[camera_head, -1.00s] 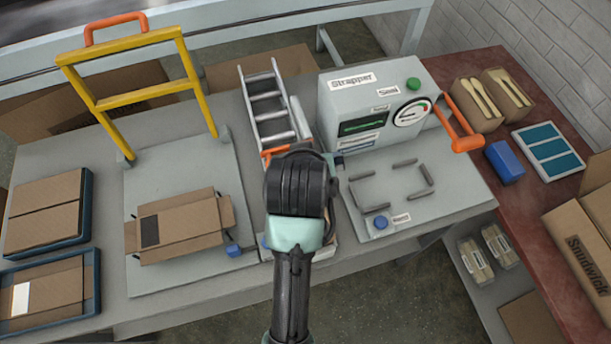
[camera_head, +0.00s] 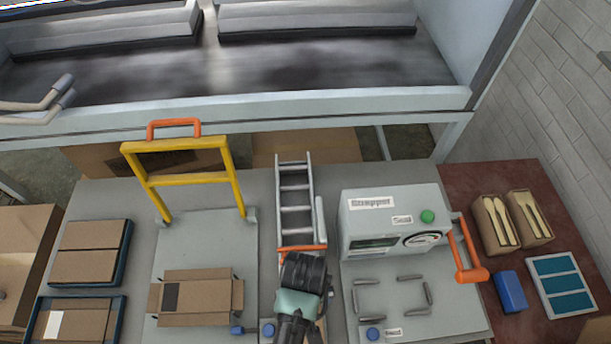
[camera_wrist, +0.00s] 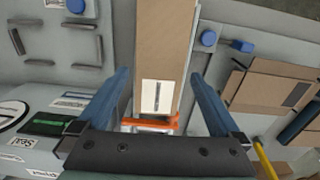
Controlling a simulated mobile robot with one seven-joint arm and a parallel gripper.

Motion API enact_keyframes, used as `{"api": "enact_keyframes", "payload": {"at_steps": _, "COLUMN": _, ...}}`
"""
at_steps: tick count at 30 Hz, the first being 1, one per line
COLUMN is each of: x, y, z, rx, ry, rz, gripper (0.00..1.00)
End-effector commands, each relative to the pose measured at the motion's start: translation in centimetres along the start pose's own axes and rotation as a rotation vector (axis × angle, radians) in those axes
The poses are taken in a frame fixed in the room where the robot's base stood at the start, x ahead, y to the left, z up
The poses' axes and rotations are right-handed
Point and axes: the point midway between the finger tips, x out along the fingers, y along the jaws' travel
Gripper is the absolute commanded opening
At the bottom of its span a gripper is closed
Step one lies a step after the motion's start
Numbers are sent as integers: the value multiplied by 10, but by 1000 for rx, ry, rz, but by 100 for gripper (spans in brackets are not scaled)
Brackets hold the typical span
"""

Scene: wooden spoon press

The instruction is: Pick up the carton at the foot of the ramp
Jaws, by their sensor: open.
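A long brown carton (camera_wrist: 165,40) with a white label lies at the orange bar (camera_wrist: 150,124) at the foot of the ramp in the wrist view. My gripper (camera_wrist: 160,75) is open, with one blue finger to each side of the carton in the picture. I cannot tell how high the fingers are above it. In the head view, my gripper (camera_head: 303,272) is over the foot of the ramp (camera_head: 294,205), just in front of the orange bar. It hides most of the carton there, and its fingertips are not visible.
The strapper (camera_head: 395,218) with its orange handle (camera_head: 464,255) stands close on the right. An open carton (camera_head: 203,298) lies on the plate of a yellow frame (camera_head: 188,180) on the left. Trays of flat cartons (camera_head: 90,252) are farther left. A conveyor (camera_head: 240,72) runs behind.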

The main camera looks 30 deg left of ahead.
Motion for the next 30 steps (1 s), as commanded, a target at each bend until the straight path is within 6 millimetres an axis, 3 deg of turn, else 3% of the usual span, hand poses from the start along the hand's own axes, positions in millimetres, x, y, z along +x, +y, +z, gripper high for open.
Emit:
{"api": "enact_keyframes", "payload": {"at_steps": 3, "x": 14, "y": 0, "z": 0, "rx": 1, "ry": 0, "rz": 0, "gripper": 100}}
{"api": "enact_keyframes", "payload": {"at_steps": 11, "x": 29, "y": 0, "z": 0, "rx": 1, "ry": 0, "rz": 0, "gripper": 100}}
{"api": "enact_keyframes", "payload": {"at_steps": 21, "x": 69, "y": -1, "z": 2, "rx": 1, "ry": 2, "rz": 1, "gripper": 100}}
{"api": "enact_keyframes", "payload": {"at_steps": 30, "x": 73, "y": -2, "z": 2, "rx": 1, "ry": 3, "rz": 1, "gripper": 100}}
